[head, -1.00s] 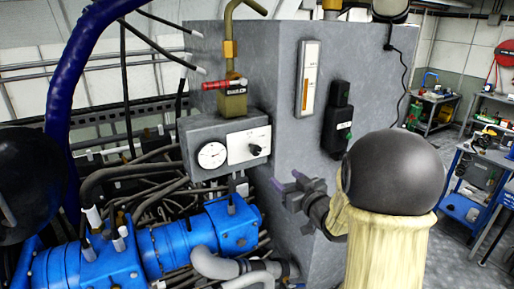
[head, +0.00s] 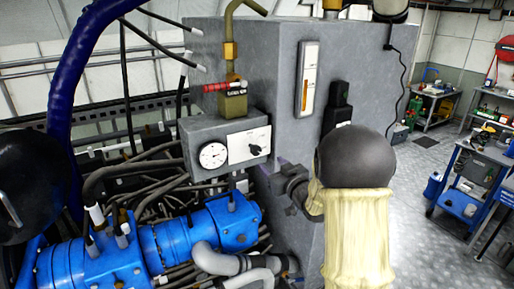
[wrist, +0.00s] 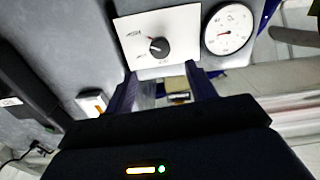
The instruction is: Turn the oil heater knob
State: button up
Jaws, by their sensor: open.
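The oil heater knob (head: 256,149) is small and black. It sits on a white plate (head: 234,150) on the front of a grey control box. In the wrist view the knob (wrist: 159,47) lies just beyond the fingertips, between their lines, with no finger on it. My gripper (head: 267,170) is just right of and below the knob in the head view, partly hidden by my arm. In the wrist view my gripper (wrist: 163,80) is open, its two dark blue fingers apart with nothing held between them.
A round white gauge (head: 213,155) is beside the plate. A red-handled valve (head: 232,95) stands on top of the box. Blue hydraulic units (head: 160,245) and hoses fill the lower left.

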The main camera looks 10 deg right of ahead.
aim_at(257, 152)
jog(key=p+x, duration=0.4)
jog(key=x, duration=0.6)
jog(key=shift+w, duration=0.2)
jog(key=c, duration=1)
jog(key=shift+f, duration=0.1)
